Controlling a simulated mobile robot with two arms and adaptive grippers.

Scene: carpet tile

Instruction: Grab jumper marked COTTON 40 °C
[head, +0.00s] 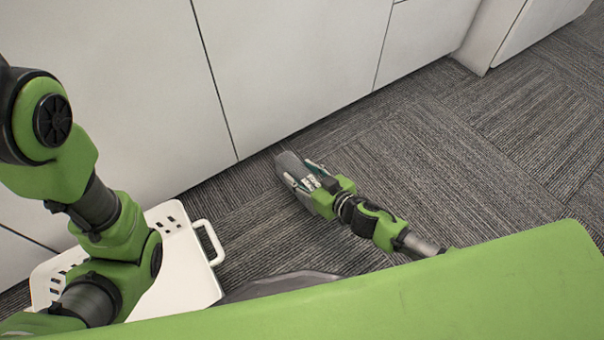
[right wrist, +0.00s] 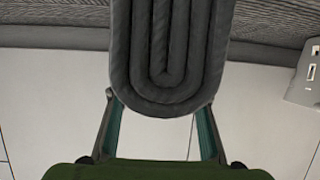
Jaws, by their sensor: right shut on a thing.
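A dark grey folded cloth item (head: 287,163), looking like a rolled-up jumper, is at my right gripper (head: 299,175) beside the cabinet fronts. In the right wrist view, the same grey garment (right wrist: 168,55) shows its coiled folds end-on. My right gripper's two fingers (right wrist: 160,112) are shut on it, one on each side. No COTTON 40 °C label can be read on the side that shows. My left arm comes in at the left of the head view, but its gripper is not visible.
A white plastic basket (head: 190,272) with slots and a handle stands on the floor at lower left, partly behind my left arm. White cabinet fronts (head: 290,70) run along the back. The grey carpet (head: 470,140) is clear to the right.

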